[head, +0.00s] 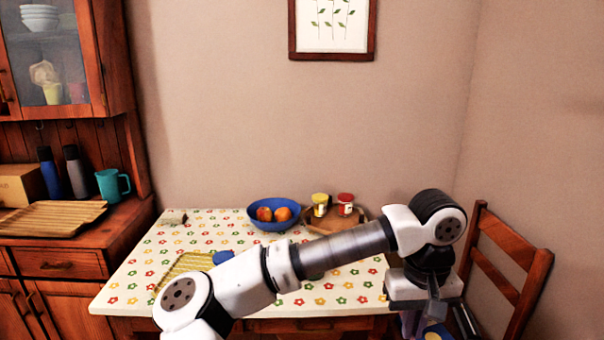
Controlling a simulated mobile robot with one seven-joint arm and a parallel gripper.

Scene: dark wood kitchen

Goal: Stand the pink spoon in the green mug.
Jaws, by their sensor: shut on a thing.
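My gripper (448,314) hangs at the lower right, past the table's right end. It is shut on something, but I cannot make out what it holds. No pink spoon can be clearly seen. A small purple-pink patch (410,323) shows just left of the fingers, too small to identify. A teal-green mug (113,185) with its handle to the right stands upright on the wooden counter at the left, far from my gripper. I cannot tell if it is the green mug.
The flowered table (130,283) bears a blue fruit bowl (275,223), a wooden tray (318,229) with two jars, and a yellow rack (190,262). My arm crosses above it. A wooden chair (505,257) stands at the right. Bottles and a slatted board (52,218) are near the mug.

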